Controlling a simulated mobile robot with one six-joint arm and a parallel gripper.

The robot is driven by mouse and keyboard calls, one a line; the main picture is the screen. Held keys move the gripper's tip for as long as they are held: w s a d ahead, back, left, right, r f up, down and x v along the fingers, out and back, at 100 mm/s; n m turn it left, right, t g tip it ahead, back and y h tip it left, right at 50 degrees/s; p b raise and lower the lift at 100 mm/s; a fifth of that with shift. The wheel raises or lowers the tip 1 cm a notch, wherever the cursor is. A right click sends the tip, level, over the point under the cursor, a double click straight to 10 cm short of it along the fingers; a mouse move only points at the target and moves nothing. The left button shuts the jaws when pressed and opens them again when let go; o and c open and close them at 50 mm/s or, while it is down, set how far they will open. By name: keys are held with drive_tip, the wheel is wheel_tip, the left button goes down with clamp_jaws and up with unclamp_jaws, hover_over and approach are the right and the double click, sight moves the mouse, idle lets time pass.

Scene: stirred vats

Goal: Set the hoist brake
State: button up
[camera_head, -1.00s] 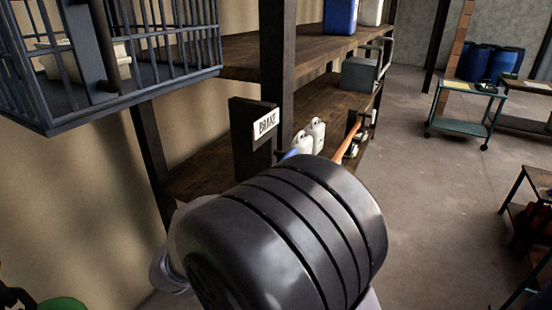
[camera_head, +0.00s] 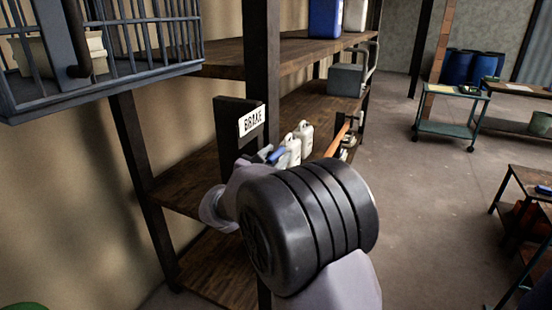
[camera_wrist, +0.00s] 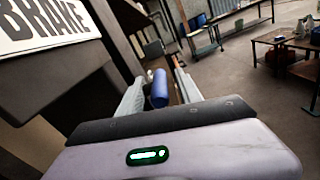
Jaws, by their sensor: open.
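The brake board (camera_head: 232,140) is a dark upright plate by the shelf post, with a white BRAKE sign (camera_head: 251,121). A blue grip (camera_head: 276,156), which looks like the brake lever's handle, sticks out below the sign. In the wrist view the BRAKE sign (camera_wrist: 45,25) is at upper left and the blue grip (camera_wrist: 160,88) is ahead. My gripper (camera_wrist: 161,80) is open, with one finger on each side of the blue grip. I cannot tell whether either finger touches it. In the head view my arm hides much of the gripper, and the lever's root is hidden.
Wooden shelves (camera_head: 225,58) run behind the board, with white jugs (camera_head: 303,135) and a tool with an orange-brown handle (camera_head: 337,137) close by. A barred blue-grey cage (camera_head: 150,75) hangs at upper left. The floor (camera_head: 420,200) to the right is open, with a green cart (camera_head: 450,128).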

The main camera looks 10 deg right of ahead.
clamp_jaws()
drive_tip(key=shift+r+p, duration=0.15)
drive_tip(key=shift+p, duration=0.25)
